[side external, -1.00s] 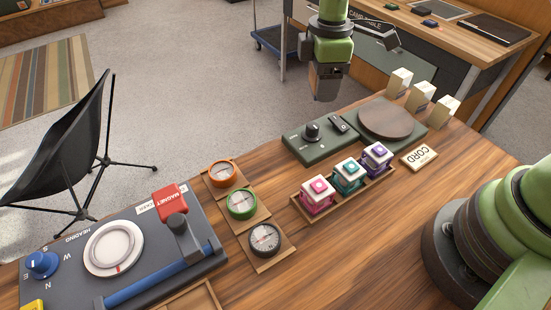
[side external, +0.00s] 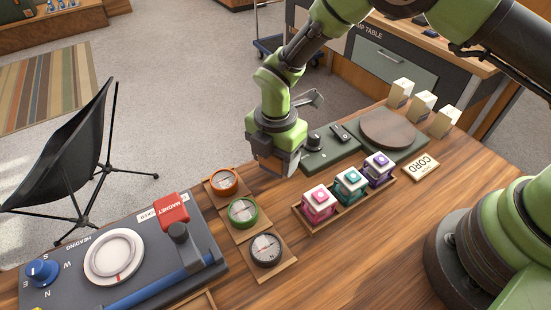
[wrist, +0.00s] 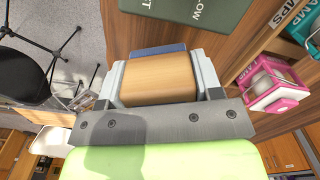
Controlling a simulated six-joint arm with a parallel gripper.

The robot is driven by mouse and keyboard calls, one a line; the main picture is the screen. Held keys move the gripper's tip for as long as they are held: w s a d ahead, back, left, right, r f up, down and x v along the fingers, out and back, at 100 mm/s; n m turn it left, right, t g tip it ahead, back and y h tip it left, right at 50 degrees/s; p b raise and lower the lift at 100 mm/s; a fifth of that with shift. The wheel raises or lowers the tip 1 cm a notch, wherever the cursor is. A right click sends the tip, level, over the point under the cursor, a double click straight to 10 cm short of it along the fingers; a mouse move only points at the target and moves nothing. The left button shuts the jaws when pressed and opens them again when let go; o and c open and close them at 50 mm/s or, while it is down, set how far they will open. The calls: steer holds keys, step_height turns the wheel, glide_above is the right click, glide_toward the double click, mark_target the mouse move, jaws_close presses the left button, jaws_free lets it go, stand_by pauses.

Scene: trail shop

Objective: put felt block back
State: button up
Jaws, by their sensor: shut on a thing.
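The felt block (wrist: 160,85) is a light wooden block with a blue layer (wrist: 158,49) showing at its far edge in the wrist view. My gripper (wrist: 160,75) is shut on it, with one pale finger at each side. In the side view my gripper (side external: 277,165) is low near the table's back edge, between the compasses and the green panel. The block is not clearly visible there, and I cannot tell whether it touches the table.
Three compasses on wooden bases, the green one (side external: 242,211) in the middle, stand left of my gripper. A tray (side external: 311,231) with three lamp cubes is at right. The green panel (side external: 317,161) has a knob and a round brown pad (side external: 388,128). The front right wood is clear.

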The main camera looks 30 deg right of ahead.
steer(key=shift+f, duration=0.5)
steer(key=o, duration=0.9)
steer(key=shift+f, duration=0.15)
